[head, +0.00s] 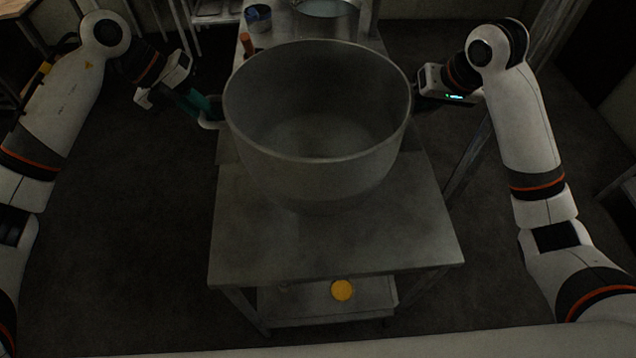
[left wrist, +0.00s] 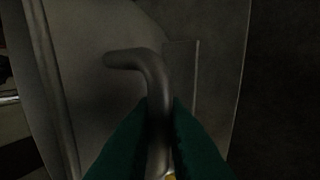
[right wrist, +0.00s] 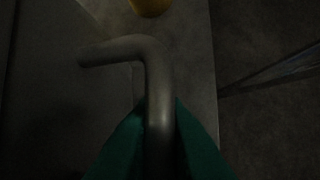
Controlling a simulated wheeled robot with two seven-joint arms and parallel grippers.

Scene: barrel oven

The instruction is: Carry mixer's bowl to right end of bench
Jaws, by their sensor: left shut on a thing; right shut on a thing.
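The mixer's bowl (head: 318,175), large, grey and empty, is upright over the metal bench (head: 330,245) in the head view. I cannot tell whether it touches the bench top. My left gripper (head: 207,112) is at the bowl's left side, its green fingers shut on a bent handle; that handle (left wrist: 150,75) shows close up in the left wrist view. My right gripper (head: 418,95) is at the bowl's right side. In the right wrist view its green fingers are shut on the other bent handle (right wrist: 155,75). The bowl hides the middle of the bench.
Behind the bowl, a blue container (head: 258,17), an orange-brown item (head: 247,43) and a round metal pan (head: 325,6) are at the far end. The bench's near part is bare. A yellow round thing (head: 342,290) is on the lower shelf (head: 300,305). A metal post stands at the right.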

